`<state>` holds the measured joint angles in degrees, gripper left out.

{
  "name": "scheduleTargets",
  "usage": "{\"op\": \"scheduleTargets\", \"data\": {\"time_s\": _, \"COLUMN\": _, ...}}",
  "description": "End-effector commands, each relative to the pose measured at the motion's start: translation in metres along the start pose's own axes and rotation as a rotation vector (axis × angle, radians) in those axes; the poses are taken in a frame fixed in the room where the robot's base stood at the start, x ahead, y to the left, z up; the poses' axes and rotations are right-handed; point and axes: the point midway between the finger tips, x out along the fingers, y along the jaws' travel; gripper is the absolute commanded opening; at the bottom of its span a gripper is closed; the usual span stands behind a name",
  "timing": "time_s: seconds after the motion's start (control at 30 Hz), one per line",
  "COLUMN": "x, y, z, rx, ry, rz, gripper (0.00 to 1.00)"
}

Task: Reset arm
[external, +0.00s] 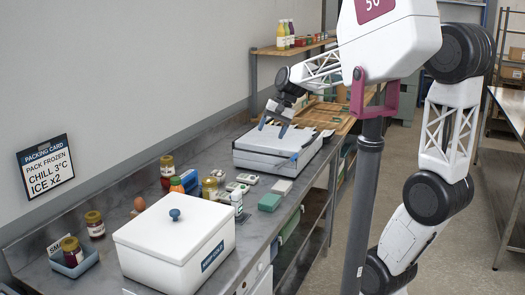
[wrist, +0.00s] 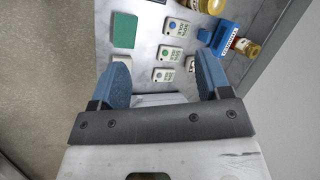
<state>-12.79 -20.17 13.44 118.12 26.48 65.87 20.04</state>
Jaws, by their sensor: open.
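My gripper (external: 273,126) is open and empty, with its two blue fingers spread apart. In the external view it hangs over the white flat case (external: 275,150) near the middle of the counter. In the wrist view the fingers of my gripper (wrist: 162,82) frame a pale surface at the bottom and the counter beyond. Whether the fingertips touch the case, I cannot tell.
A white lidded box (external: 172,240) with a blue knob stands at the front of the counter (external: 75,215). Jars, small white labelled packs and a green block (wrist: 124,30) lie between it and the case. A wooden shelf (external: 290,47) is behind.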

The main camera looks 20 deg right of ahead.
Motion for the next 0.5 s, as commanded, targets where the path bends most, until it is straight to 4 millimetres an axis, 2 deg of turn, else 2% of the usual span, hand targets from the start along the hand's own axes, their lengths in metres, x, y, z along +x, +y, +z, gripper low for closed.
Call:
{"op": "scheduleTargets", "data": {"time_s": 0.03, "x": -0.009, "y": 0.013, "z": 0.007, "rx": -0.018, "ry": 0.032, "rz": 0.006, "gripper": 0.71}}
{"op": "scheduleTargets", "data": {"time_s": 0.2, "x": -0.029, "y": 0.053, "z": 0.028, "rx": -0.088, "ry": 0.136, "rz": 0.046, "gripper": 0.71}}
{"op": "scheduleTargets", "data": {"time_s": 0.5, "x": -0.054, "y": 0.123, "z": 0.069, "rx": -0.211, "ry": 0.311, "rz": 0.138, "gripper": 0.71}}
